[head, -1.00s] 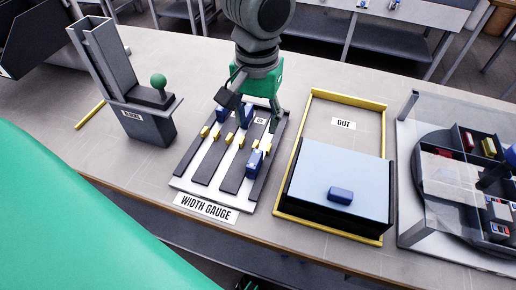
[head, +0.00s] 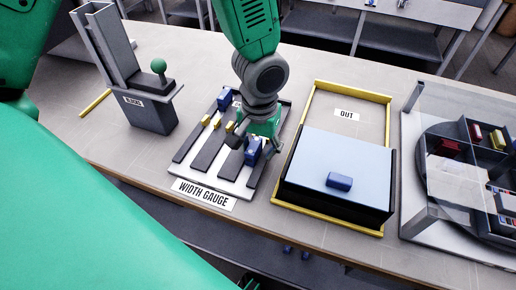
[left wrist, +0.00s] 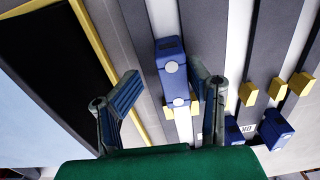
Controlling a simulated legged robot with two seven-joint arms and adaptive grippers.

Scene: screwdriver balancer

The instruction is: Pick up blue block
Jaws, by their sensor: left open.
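A blue block (head: 252,152) sits in a lane of the width gauge (head: 214,183), near its right side. My left gripper (head: 256,141) is over it, pointing down and open. In the left wrist view the block (left wrist: 173,82) lies between the two spread fingers, with a gap on each side. A second blue block (head: 224,98) stands at the gauge's far end; two blue blocks show near the lower right of the left wrist view (left wrist: 275,130). Another blue block (head: 339,181) rests on the light blue lid of a box. My right gripper is not in view.
Yellow stops (head: 205,120) sit along the gauge lanes. A yellow-framed OUT area (head: 346,92) holds the light blue-topped box (head: 310,150). A grey stand with a green knob (head: 158,66) is at left, a round divided tray (head: 450,135) at right.

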